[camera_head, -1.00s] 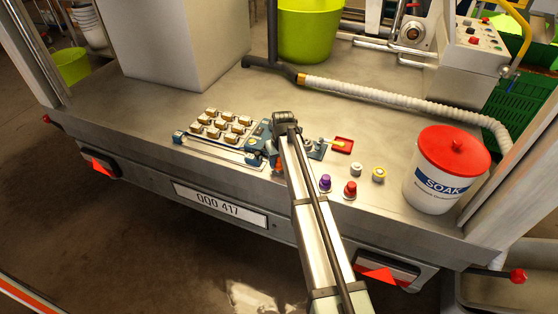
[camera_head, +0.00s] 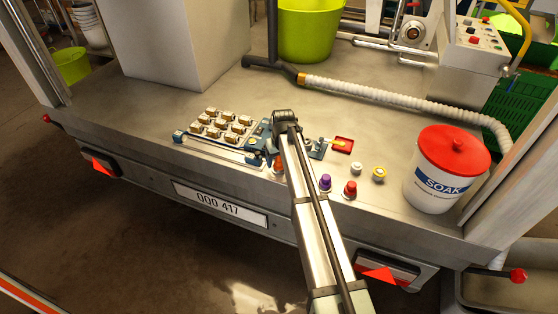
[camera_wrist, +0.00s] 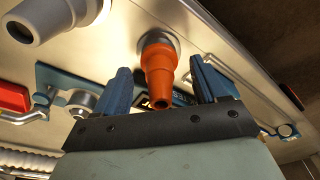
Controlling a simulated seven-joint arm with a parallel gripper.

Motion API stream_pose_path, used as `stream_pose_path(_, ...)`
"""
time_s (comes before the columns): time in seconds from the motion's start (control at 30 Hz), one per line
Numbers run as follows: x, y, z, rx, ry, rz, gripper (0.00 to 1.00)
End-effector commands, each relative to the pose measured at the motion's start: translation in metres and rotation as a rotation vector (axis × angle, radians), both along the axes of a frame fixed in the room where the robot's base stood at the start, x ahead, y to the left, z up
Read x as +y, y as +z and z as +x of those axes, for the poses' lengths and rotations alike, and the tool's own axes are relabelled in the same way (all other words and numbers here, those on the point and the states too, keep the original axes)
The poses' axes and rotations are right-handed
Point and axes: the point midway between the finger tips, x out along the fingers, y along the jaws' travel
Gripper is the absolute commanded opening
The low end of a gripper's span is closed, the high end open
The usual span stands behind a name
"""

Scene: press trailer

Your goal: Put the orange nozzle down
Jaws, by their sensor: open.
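The orange nozzle (camera_wrist: 160,72) stands with its wide end at the metal deck and its narrow tip towards the wrist camera. It also shows in the head view (camera_head: 278,163), partly hidden beside my arm. My gripper (camera_wrist: 162,84) is open, with one blue finger on each side of the nozzle. Gaps show between the fingers and the nozzle, and the fingers appear clear of it. In the head view the gripper is mostly hidden by my arm.
A purple nozzle (camera_head: 325,182), a red one (camera_head: 350,189), a yellow-and-white one (camera_head: 379,174) and a whitish one (camera_head: 356,168) stand to the right. A small red tray (camera_head: 342,145), a tray of tan blocks (camera_head: 218,123) and a SOAK bucket (camera_head: 444,178) are nearby.

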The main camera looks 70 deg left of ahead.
Motion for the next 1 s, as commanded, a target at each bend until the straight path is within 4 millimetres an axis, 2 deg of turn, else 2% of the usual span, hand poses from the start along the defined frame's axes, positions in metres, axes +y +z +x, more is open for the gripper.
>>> stream_pose_path(0.4,-0.011,0.074,0.0,-0.001,0.0,0.002,0.72)
stream_pose_path(0.6,-0.015,0.1,0.0,0.0,0.0,0.001,0.72)
stream_pose_path(0.8,-0.017,0.112,0.0,0.0,0.0,0.0,0.72)
stream_pose_path(1.0,-0.017,0.114,0.0,0.0,0.0,0.0,0.72)
